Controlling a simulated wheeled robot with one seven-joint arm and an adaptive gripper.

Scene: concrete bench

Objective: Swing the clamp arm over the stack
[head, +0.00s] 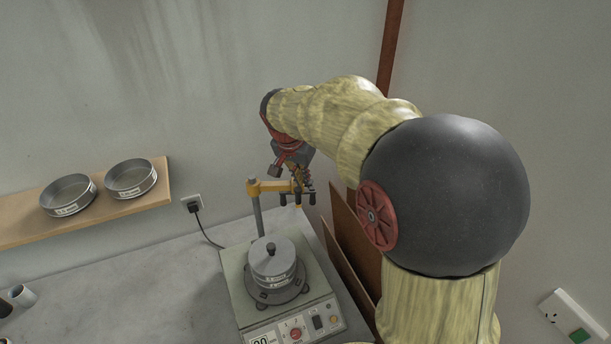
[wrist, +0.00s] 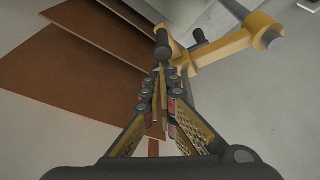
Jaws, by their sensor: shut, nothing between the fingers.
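The yellow clamp arm (head: 270,186) sits atop a grey upright post (head: 257,218) at the back of the shaker and points to the right, off to one side of the stack. The sieve stack (head: 275,270) stands on the shaker under a grey lid with a knob. My gripper (head: 303,192) is by the arm's free right end, its fingers partly hidden there. In the wrist view my gripper (wrist: 160,75) is shut and empty, its tips close to the yellow clamp arm (wrist: 222,45) and a dark rod end on it. I cannot tell whether they touch.
The shaker base (head: 236,283) has a front control panel (head: 297,331). Brown boards (head: 347,255) lean just right of it. A wooden shelf (head: 20,232) with two sieves is on the back wall, next to a socket with a cable. The bench left of the shaker is mostly clear.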

